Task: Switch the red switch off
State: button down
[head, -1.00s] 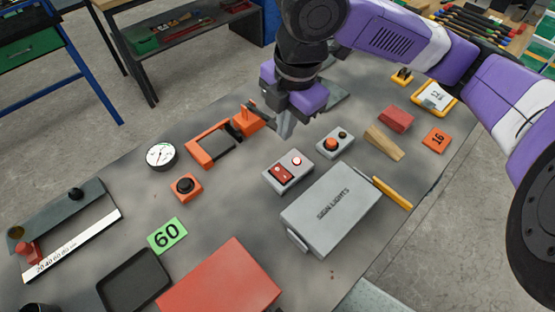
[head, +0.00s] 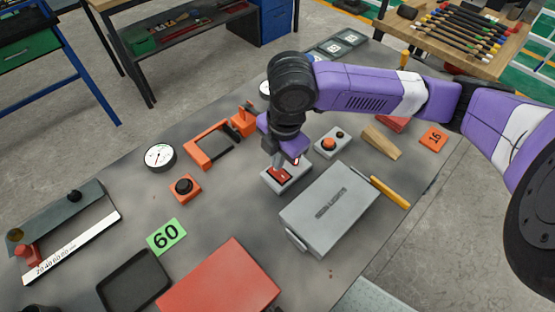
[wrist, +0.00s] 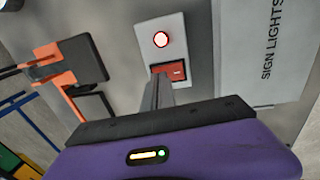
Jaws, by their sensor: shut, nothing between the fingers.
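The red switch (head: 280,175) is a red rocker on a small grey box (head: 268,183) on the table. It also shows in the wrist view (wrist: 174,69), partly hidden behind my fingers. A round lamp (wrist: 161,39) on the same box glows red with a bright centre. My gripper (head: 277,164) is shut and empty, pointing down at the rocker. In the wrist view its fingertips (wrist: 161,76) overlap the near left part of the rocker. I cannot tell whether they touch it.
The grey "SIGN LIGHTS" box (head: 328,210) stands close to the right. A grey box with an orange button (head: 330,144) sits behind it. An orange frame (head: 205,150) and an orange box with a black knob (head: 185,187) lie left.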

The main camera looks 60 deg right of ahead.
aim_at(284, 176)
jog(key=shift+f, duration=0.65)
jog(key=shift+w+f, duration=0.1)
jog(key=shift+f+b, duration=0.25)
jog(key=shift+b, duration=0.1)
jog(key=shift+r, duration=0.15)
jog(key=shift+s, duration=0.2)
jog(key=shift+s+a+r, duration=0.1)
jog(key=shift+s+r, duration=0.05)
jog(key=shift+s, duration=0.4)
notch_tip(284, 176, up, 8)
jog(key=shift+s, duration=0.45)
